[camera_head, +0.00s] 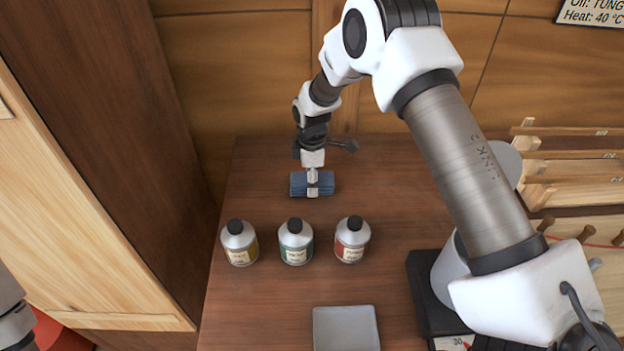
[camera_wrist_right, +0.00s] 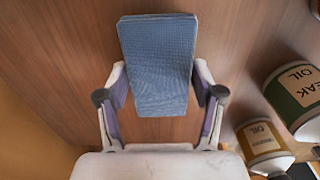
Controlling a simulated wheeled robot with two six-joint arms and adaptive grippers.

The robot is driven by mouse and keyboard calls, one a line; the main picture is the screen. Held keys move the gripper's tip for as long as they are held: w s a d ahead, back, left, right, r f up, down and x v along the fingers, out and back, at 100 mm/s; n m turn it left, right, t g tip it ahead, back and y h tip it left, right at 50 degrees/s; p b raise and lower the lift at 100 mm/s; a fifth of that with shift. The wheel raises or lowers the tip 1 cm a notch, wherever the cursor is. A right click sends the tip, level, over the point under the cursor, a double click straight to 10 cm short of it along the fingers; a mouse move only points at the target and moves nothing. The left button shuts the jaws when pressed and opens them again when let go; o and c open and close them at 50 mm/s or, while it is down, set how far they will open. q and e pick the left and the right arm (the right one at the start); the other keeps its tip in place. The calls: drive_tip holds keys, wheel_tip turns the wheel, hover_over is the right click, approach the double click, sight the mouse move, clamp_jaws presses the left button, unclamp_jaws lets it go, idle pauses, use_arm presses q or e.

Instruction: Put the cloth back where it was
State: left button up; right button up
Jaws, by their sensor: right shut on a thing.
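A folded blue cloth (camera_head: 298,184) is at the back of the brown wooden bench, behind a row of bottles. My right gripper (camera_head: 312,186) is shut on the cloth from above. In the right wrist view the blue cloth (camera_wrist_right: 158,60) lies between the two fingers of my right gripper (camera_wrist_right: 160,98). I cannot tell whether the cloth touches the bench or is just above it. On the left edge of the head view a part of my left arm shows, but its gripper is out of view.
A yellow-labelled bottle (camera_head: 240,244), a green-labelled bottle (camera_head: 296,243) and a red-labelled bottle (camera_head: 351,240) stand in front of the cloth. A grey square tray (camera_head: 346,328) lies at the front. A wooden rack (camera_head: 575,170) stands right. The bench left of the cloth is clear.

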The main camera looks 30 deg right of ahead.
drive_tip(key=shift+f, duration=0.65)
drive_tip(key=shift+s, duration=0.1)
drive_tip(key=shift+f, duration=0.15)
drive_tip(key=o, duration=1.1)
drive_tip(key=shift+r, duration=0.3)
wheel_tip(320, 180, up, 12)
drive_tip(key=b, duration=0.2)
drive_tip(key=shift+b, duration=0.3)
drive_tip(key=shift+f, duration=0.1)
